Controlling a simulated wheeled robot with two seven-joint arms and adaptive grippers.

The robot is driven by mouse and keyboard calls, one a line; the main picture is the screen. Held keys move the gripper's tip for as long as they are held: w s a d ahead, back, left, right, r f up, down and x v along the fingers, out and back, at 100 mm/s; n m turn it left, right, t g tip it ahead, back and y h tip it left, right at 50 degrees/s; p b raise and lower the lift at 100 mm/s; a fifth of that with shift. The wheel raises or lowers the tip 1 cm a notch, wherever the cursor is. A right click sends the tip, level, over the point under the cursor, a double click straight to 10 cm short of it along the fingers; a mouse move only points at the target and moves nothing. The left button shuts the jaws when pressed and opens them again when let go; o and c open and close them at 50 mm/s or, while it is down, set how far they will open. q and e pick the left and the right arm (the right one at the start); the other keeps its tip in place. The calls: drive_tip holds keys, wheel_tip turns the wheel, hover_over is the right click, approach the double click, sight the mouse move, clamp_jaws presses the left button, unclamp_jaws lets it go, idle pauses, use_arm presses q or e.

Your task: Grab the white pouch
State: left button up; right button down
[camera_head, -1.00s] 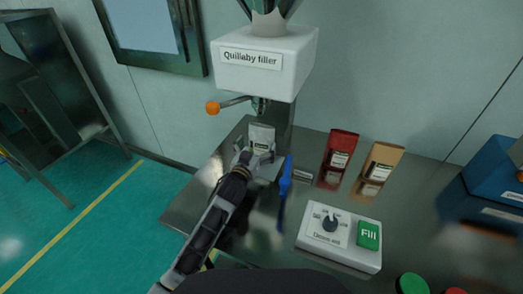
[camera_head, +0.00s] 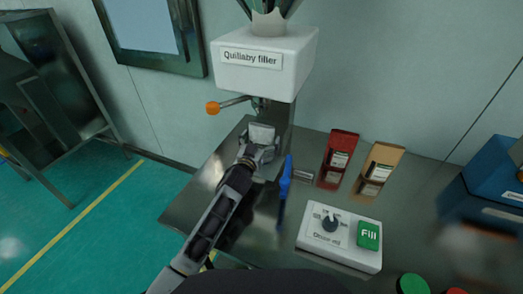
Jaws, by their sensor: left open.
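The white pouch (camera_head: 262,132) stands under the spout of the Quillaby filler (camera_head: 264,70), at the back of the metal table. My left gripper (camera_head: 261,147) is open right in front of the pouch, its fingers around the lower part. The gripper hides the pouch's lower half, and I cannot tell whether the fingers touch it. My right gripper is not in view.
A red pouch (camera_head: 340,148) and a tan pouch (camera_head: 381,162) stand to the right. A blue tool (camera_head: 285,177) is just right of my left gripper. A white control box (camera_head: 340,236) with a green Fill button sits in front. Blue bins (camera_head: 497,168) are at the far right.

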use_arm(q)
drive_tip(key=shift+c, duration=0.4)
drive_tip(key=c, duration=1.3)
drive_tip(key=shift+o, duration=0.2)
drive_tip(key=shift+r, duration=0.15)
